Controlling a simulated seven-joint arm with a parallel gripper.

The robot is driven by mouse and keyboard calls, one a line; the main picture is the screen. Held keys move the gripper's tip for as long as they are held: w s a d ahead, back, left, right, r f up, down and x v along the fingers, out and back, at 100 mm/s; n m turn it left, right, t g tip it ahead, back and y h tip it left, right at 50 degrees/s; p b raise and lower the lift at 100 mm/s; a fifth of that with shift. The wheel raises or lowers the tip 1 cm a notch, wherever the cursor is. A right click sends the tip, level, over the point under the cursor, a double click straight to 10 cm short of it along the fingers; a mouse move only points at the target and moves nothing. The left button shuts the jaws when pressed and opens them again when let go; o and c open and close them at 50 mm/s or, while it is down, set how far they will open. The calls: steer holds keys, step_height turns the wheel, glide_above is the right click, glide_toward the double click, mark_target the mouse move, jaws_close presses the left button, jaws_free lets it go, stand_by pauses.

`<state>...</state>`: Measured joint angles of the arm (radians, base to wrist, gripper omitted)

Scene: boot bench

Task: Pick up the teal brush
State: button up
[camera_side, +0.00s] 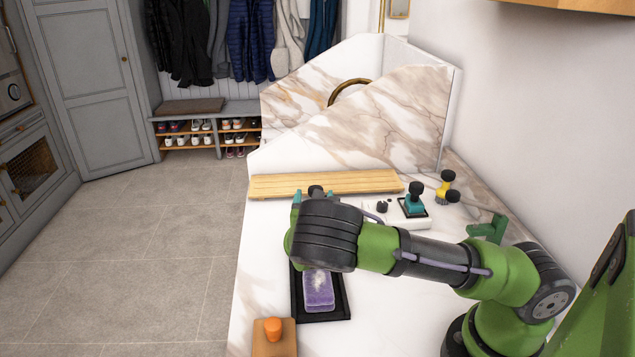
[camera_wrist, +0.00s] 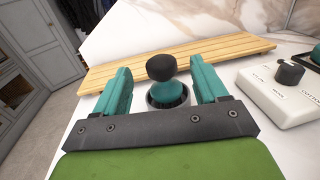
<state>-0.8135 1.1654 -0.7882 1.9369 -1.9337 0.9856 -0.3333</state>
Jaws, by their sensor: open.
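The teal brush (camera_wrist: 168,94) stands upright on the white counter in the wrist view, with a round black knob on top and a rounded teal body. A dark and pale ring shows around its lower part, and its base is partly hidden by my gripper. My gripper (camera_wrist: 160,68) is open, with one teal finger on each side of the brush and visible gaps between. In the side view, my gripper (camera_side: 312,197) is mostly hidden behind my wrist, and only the brush's black knob (camera_side: 316,190) shows.
A slatted wooden board (camera_side: 350,182) lies just behind the brush. To the right are a white dial unit (camera_side: 405,221), a teal black-knobbed piece (camera_side: 414,205) and a yellow brush (camera_side: 446,186). In front, a purple block (camera_side: 318,289) lies in a black tray (camera_side: 328,316), near an orange-knobbed piece (camera_side: 273,328).

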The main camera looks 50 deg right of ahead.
mark_target(316, 184)
steer(key=x, duration=0.7)
steer(key=shift+r, duration=0.1)
